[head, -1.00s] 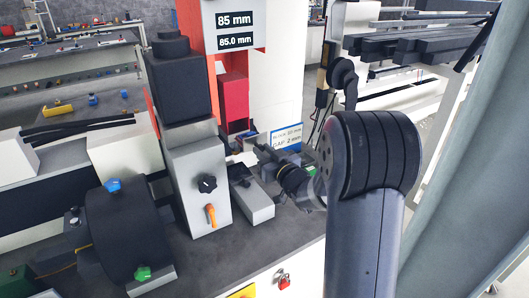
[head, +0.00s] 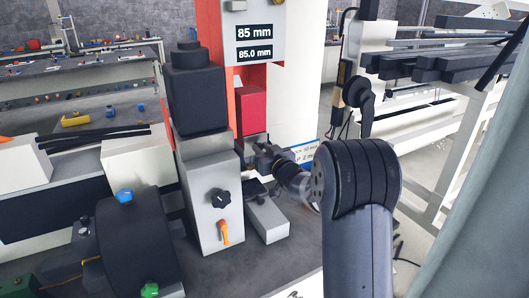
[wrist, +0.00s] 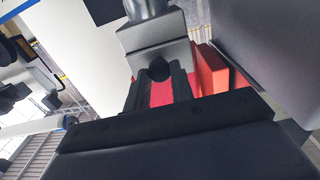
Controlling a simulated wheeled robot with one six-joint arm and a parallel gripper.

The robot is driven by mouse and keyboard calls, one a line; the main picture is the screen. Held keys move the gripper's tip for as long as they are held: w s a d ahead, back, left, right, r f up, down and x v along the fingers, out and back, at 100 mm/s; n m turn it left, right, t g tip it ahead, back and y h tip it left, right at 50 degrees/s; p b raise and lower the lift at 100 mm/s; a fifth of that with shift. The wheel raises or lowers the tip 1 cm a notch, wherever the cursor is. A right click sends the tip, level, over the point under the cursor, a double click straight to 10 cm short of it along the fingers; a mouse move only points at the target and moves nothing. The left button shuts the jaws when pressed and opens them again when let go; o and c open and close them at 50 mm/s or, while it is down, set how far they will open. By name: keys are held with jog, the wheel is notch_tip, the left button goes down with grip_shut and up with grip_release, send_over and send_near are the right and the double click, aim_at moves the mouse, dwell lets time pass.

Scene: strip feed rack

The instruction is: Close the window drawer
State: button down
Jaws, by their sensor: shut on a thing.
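A crimson box (head: 251,110), which looks like the window drawer, sits in the red upright frame under the size display in the head view. Its crimson face (wrist: 161,93) also shows between my fingers in the wrist view. My gripper (head: 262,158) is low in front of the box, beside the grey stand. In the wrist view my gripper (wrist: 159,78) has its dark fingers either side of a dark round knob (wrist: 158,69), which sits at the lower edge of a grey block (wrist: 156,42). It is shut on the knob. How the knob joins the drawer is hidden.
The grey stand (head: 211,190) with a black knob and orange lever is just left of my gripper. A low grey block (head: 267,220) lies below it. A display reading 85 mm (head: 254,30) hangs above. A rack of dark bars (head: 450,62) stands to the right.

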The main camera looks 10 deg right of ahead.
jog(key=shift+r, duration=0.15)
jog(key=c, duration=1.2)
grip_release()
jog(key=shift+w, duration=0.15)
jog(key=b+v, duration=0.2)
jog(key=v, duration=0.9)
jog(key=shift+w+a, duration=0.1)
jog(key=shift+w, duration=0.1)
